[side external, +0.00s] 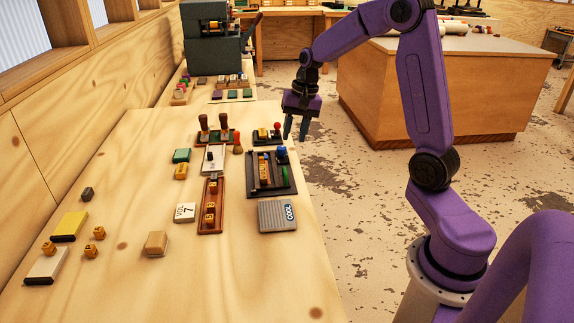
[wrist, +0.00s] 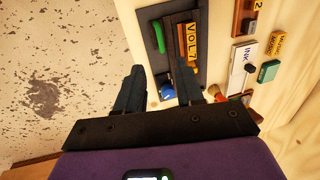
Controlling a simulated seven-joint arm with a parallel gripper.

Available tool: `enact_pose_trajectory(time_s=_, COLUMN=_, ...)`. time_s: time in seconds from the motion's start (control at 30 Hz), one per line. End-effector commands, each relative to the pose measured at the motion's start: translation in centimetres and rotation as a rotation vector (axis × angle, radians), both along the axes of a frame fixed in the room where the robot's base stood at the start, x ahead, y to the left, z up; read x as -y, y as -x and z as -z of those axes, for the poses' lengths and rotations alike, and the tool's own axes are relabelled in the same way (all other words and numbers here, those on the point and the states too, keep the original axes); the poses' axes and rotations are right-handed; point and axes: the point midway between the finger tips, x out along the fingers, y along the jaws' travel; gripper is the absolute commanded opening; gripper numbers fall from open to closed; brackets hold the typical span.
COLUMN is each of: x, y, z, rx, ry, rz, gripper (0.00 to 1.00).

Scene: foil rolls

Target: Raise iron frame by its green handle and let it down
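The iron frame (side external: 272,193) is a dark, flat frame lying on the table near its right edge, with wooden type pieces inside it. A blue knob (side external: 282,152) is at the frame's far right corner. In the wrist view the frame (wrist: 147,45), the green handle (wrist: 158,37) and the blue knob (wrist: 168,92) show beyond my fingers. My gripper (side external: 295,129) is open and empty, beyond the frame's far end, apart from the handle; its two fingers (wrist: 161,68) are spread.
A grey "COOL" block (side external: 276,216) lies just in front of the frame. A wooden tray (side external: 210,213) with type is to its left. A stand with wooden-handled stamps (side external: 214,136) and a small tray with a red knob (side external: 268,135) lie behind. The table's front is mostly clear.

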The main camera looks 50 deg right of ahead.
Motion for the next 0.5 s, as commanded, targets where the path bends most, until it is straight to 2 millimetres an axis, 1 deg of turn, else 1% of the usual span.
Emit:
enact_pose_trajectory(time_s=0.03, x=-0.2, y=-0.1, z=1.1, rx=-0.005, ry=-0.001, rz=-0.002, gripper=0.37)
enact_pose_trajectory(time_s=0.3, x=-0.9, y=-0.8, z=6.1, rx=-0.005, ry=-0.001, rz=-0.002, gripper=0.37)
enact_pose_trajectory(time_s=0.5, x=-1.3, y=-1.2, z=9.0, rx=-0.003, ry=0.0, rz=-0.001, gripper=0.37)
